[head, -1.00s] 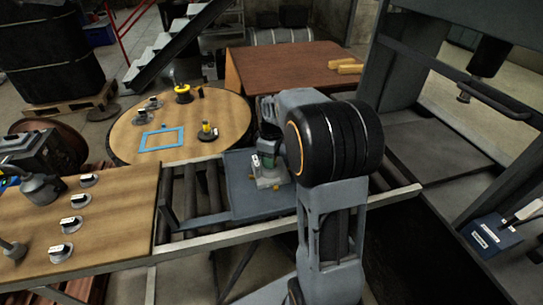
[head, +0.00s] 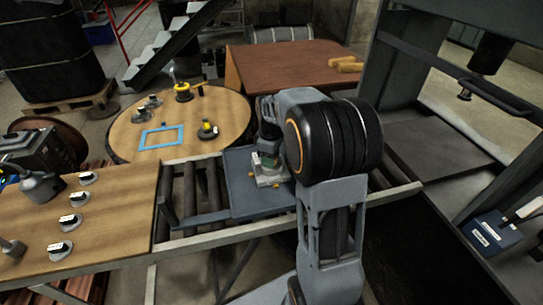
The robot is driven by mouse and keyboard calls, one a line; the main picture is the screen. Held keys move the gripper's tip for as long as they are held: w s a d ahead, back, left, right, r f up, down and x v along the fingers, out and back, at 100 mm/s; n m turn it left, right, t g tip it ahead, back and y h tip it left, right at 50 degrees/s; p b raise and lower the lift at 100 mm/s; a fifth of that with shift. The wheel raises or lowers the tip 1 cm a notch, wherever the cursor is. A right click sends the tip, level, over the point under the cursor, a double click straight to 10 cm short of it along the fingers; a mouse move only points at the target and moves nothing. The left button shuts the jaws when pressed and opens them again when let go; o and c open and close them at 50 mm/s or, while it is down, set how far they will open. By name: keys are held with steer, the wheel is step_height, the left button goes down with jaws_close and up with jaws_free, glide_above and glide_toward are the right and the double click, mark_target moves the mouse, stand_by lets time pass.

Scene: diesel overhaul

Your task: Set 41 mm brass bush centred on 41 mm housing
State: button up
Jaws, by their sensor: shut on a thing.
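The housing (head: 271,181) is a pale grey block on the blue-grey tray, left of my arm's thick black joint. Its upper face looks greenish, and small brass-coloured bits show at its edges. My gripper (head: 267,155) points down just above the block's back part, small and partly behind my own arm. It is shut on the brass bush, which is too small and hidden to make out. I cannot tell whether the bush touches the housing or is centred on it.
The blue-grey tray (head: 243,197) lies on a roller conveyor (head: 185,190). A wooden bench (head: 110,205) with several labelled stands is at left. A round table (head: 222,112) with a blue frame (head: 162,137) stands behind. A large press frame (head: 425,110) rises at right.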

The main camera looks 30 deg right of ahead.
steer(key=o, duration=1)
steer(key=shift+o, duration=0.4)
steer(key=o, duration=0.3)
steer(key=shift+r, duration=0.1)
step_height(320, 180, up, 9)
steer(key=p, duration=0.7)
